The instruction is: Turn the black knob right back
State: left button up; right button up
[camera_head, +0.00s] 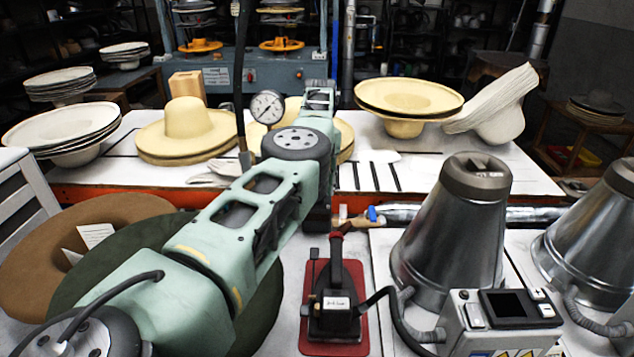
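My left arm (245,220) comes in from the lower left and reaches across the bench to the middle of the picture. Its far end is beside the round pressure gauge (267,107). The fingers of my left gripper cannot be made out, as the arm's own links cover that area. I cannot pick out the black knob with certainty; the arm hides part of the bench and the machine behind it. My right gripper is not in view.
A black iron (337,290) stands on a red plate (312,338) at front centre. Metal cones (455,230) and a control box (500,318) are at right. Straw hats (187,125) and brims (409,97) cover the back table.

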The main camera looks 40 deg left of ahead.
pick_arm(q)
jog(key=n, duration=0.4)
jog(key=shift+s+a+r+n, duration=0.1)
jog(key=shift+a+n, duration=0.05)
jog(key=shift+n, duration=1.55)
jog(key=shift+d, duration=0.2)
jog(key=o, duration=1)
jog(key=shift+s, duration=0.15)
jog(key=shift+o, duration=0.2)
jog(key=shift+d, duration=0.1)
